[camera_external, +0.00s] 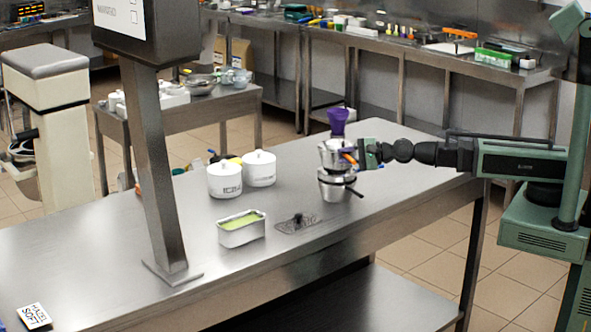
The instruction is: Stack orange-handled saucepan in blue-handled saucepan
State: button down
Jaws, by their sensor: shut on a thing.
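The orange-handled saucepan (333,156) is a shiny metal pan near the right end of the steel table. My gripper (356,156) comes in from the right and is shut on it at its orange handle. Directly below is another metal saucepan (332,187), with a dark handle (355,192) pointing right. It looks like the blue-handled one, but the handle colour is hard to tell. The upper pan is over the lower one and appears roughly level. I cannot tell whether they touch or whether the upper base is inside the lower rim.
A purple funnel-like thing (338,121) shows just above or behind the upper pan. Two white lidded pots (225,181) (260,169), a tub with green contents (241,237) and a dark flat item (298,223) stand left. The table's front right is clear.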

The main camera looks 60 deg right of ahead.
jog(key=shift+f+b, duration=1.85)
jog(key=shift+f, duration=0.6)
jog(key=c, duration=1)
grip_release()
jog(key=shift+s, duration=0.1)
